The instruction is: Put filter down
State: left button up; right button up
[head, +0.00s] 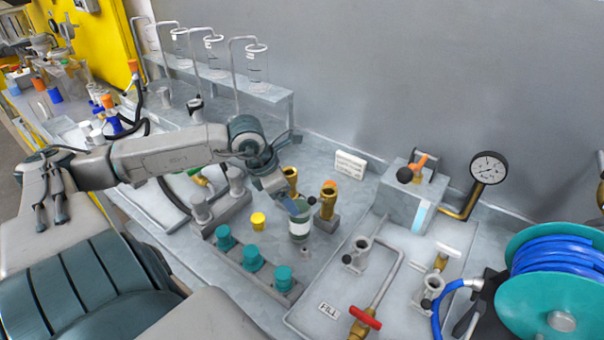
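A small cylinder with a pale label band and a green lower part, which looks like the filter (300,227), is at the middle of the bench in the head view. My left gripper (299,207) reaches down from the upper left and its fingers meet the top of the cylinder. It appears shut on it, though the fingertips are small and partly hidden. The cylinder is close to upright. I cannot tell whether its base touches the bench. My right gripper is not in view.
Brass fittings (328,202) stand just behind the cylinder. A tray with a red-handled valve (365,318), a pressure gauge (489,167) and a blue hose reel (560,275) are to the right.

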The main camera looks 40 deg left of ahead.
aim_at(302, 215)
pick_arm(q)
jog(key=x, duration=0.3)
jog(key=shift+w+d+r, duration=0.1)
jog(key=shift+w+r, duration=0.05)
jog(key=shift+w, duration=0.1)
jog(key=shift+x, duration=0.75)
jog(key=shift+p+x, duration=0.95)
jog(key=shift+x, duration=1.85)
jog(key=shift+s, duration=0.1)
jog(key=c, duration=1.1)
